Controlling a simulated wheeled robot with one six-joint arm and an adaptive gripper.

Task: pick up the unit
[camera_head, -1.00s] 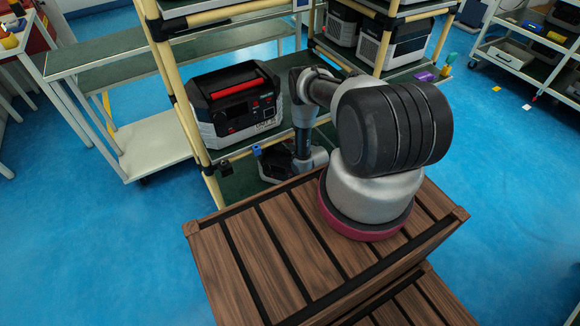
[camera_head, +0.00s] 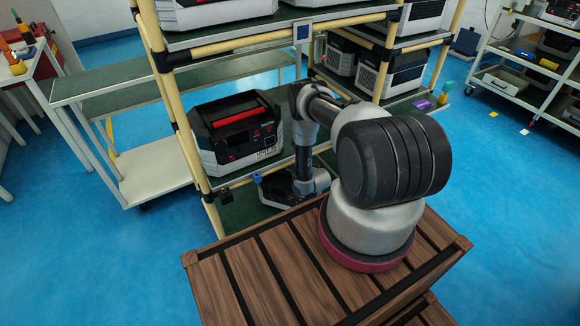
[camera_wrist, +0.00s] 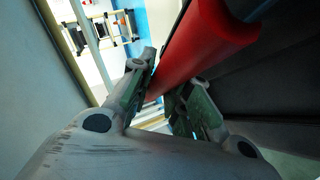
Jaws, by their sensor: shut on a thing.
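In the wrist view my gripper (camera_wrist: 162,88) has its two fingers on either side of a red handle bar (camera_wrist: 205,45). It is shut on this handle. The dark body of the unit (camera_wrist: 275,75) fills the right side of that view. In the head view a black and white unit (camera_head: 238,140) with a red handle stands upright on the middle shelf, and no gripper shows on its handle.
The rack's yellow post (camera_head: 180,105) stands close left of the shelf unit. More units stand on the top shelf (camera_head: 285,35) and on a rack behind (camera_head: 395,70). A cart (camera_head: 160,172) stands at the left. Blue floor (camera_head: 110,250) is open at the front left.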

